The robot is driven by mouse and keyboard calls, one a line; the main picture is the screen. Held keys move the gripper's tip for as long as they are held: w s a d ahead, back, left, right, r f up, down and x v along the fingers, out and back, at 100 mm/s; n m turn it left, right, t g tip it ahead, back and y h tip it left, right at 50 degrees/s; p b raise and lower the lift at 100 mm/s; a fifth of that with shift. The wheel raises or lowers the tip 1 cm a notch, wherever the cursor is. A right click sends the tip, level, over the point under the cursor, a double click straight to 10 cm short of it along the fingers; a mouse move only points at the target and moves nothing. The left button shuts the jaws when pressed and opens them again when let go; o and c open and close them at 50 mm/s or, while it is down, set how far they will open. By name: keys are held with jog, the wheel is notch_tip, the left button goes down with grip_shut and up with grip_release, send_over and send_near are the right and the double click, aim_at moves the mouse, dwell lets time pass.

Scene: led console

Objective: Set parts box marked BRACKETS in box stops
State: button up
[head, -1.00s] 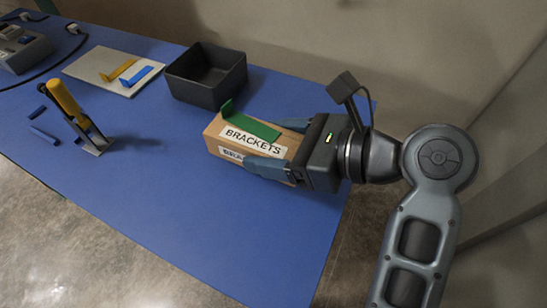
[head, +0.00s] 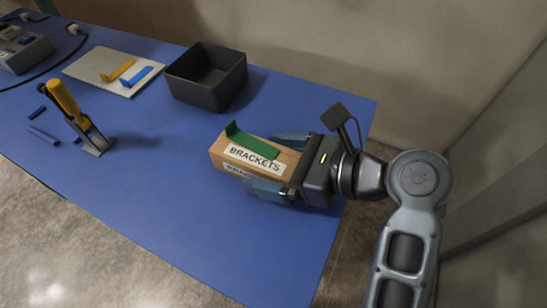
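The parts box (head: 227,163) is a light-brown carton with white BRACKETS labels on its top and near side. It is at the right part of the blue table. A green L-shaped piece (head: 254,146) lies on its top. My gripper (head: 279,167) reaches in from the right, one finger along the box's far side and one along its near side, shut on it. I cannot tell whether the box's underside touches the table. I cannot make out any box stops; the box and gripper hide the table under them.
A dark open bin (head: 207,98) stands behind the box. A pale board (head: 88,66) with yellow and blue L-shaped pieces lies further left. A yellow-handled clamp (head: 75,115), small blue pieces (head: 44,135) and a grey device (head: 24,52) are at left. The table's (head: 180,215) front middle is clear.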

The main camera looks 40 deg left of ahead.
jog(key=shift+d+r, duration=0.1)
jog(key=shift+r, duration=0.1)
jog(key=v, duration=1.1)
jog(key=shift+w+d+r, duration=0.1)
jog(key=shift+d+r, duration=0.15)
jog(key=shift+d, duration=0.1)
